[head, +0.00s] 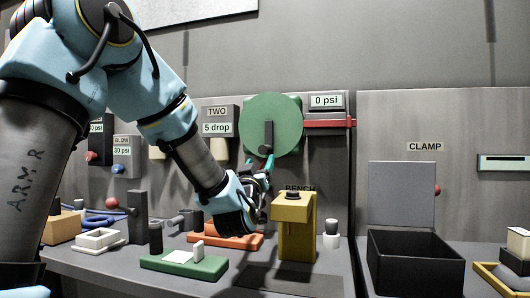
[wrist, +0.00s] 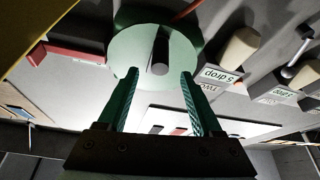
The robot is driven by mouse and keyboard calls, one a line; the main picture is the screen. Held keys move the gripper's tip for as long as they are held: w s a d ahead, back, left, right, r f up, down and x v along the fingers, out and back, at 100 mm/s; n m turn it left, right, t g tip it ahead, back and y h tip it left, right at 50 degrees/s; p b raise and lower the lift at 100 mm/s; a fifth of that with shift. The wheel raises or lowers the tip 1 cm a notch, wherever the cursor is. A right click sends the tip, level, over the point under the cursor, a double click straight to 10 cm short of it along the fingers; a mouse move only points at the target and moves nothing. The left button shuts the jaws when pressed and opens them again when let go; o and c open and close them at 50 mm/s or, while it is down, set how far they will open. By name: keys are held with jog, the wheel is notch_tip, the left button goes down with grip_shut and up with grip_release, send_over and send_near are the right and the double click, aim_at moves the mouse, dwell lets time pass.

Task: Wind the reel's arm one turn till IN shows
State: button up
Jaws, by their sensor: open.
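The reel (head: 285,112) is a green disc on the upright panel, with a dark arm (head: 268,135) that hangs downward from its middle. In the wrist view the reel (wrist: 130,50) lies ahead, and the arm's dark, round-ended handle (wrist: 160,52) shows between the lines of my two fingers. My gripper (head: 262,166) is just below the handle in the head view. In the wrist view my gripper (wrist: 160,75) is open with nothing in it; whether its tips reach around the handle I cannot tell. No IN sign is readable.
A red bar (head: 325,123) and a "0 psi" display (head: 326,101) are right of the reel. A "TWO / 5 drop" box (head: 217,122) is left. A yellow stand (head: 294,225) rises close right of my gripper. A black open box (head: 415,262) stands farther right.

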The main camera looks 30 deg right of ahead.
aim_at(265, 150)
jog(key=p+x, duration=0.2)
jog(key=x, duration=0.7)
jog(key=shift+w+p, duration=0.15)
jog(key=shift+p, duration=0.2)
grip_shut()
dwell(0.9)
